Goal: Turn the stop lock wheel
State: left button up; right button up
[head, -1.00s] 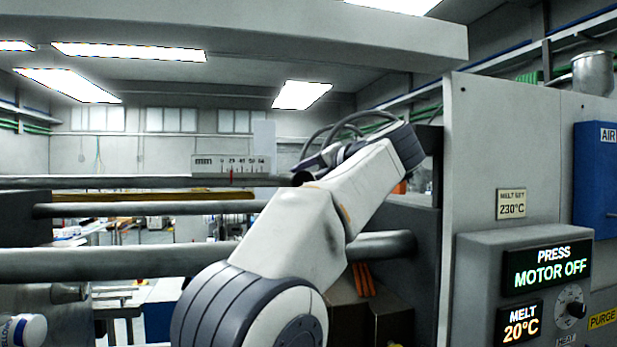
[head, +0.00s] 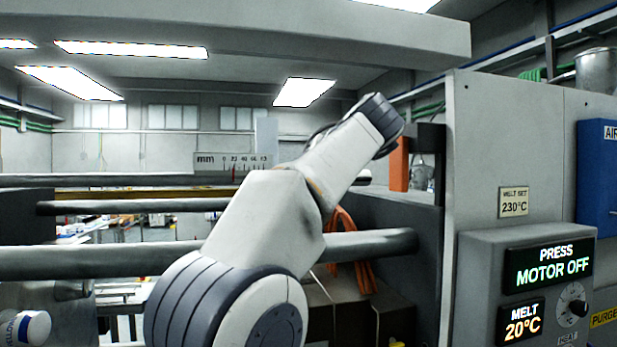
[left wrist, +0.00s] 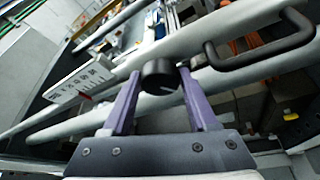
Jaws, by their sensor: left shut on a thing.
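A round black knob (left wrist: 160,76), which looks like the stop lock wheel, sits between the purple fingers of my left gripper (left wrist: 159,80) in the left wrist view. The fingers are shut on its sides. In the head view my left arm hides the wheel and the gripper. A white scale plate (head: 234,163) marked mm with a red pointer stands above the bars; it also shows in the left wrist view (left wrist: 80,80). My right gripper is in neither view.
A black bar handle (left wrist: 265,62) is close to the right finger. Thick grey tie bars (head: 100,260) cross behind my arm. The grey machine housing (head: 480,140), with a control panel (head: 478,270) reading PRESS MOTOR OFF, stands at the right.

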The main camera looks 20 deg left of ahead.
pick_arm(q)
jog(key=shift+f, duration=0.1)
jog(key=o, duration=1.4)
jog(key=shift+c, duration=0.2)
jog(key=v, duration=1)
jog(key=shift+s, duration=0.15)
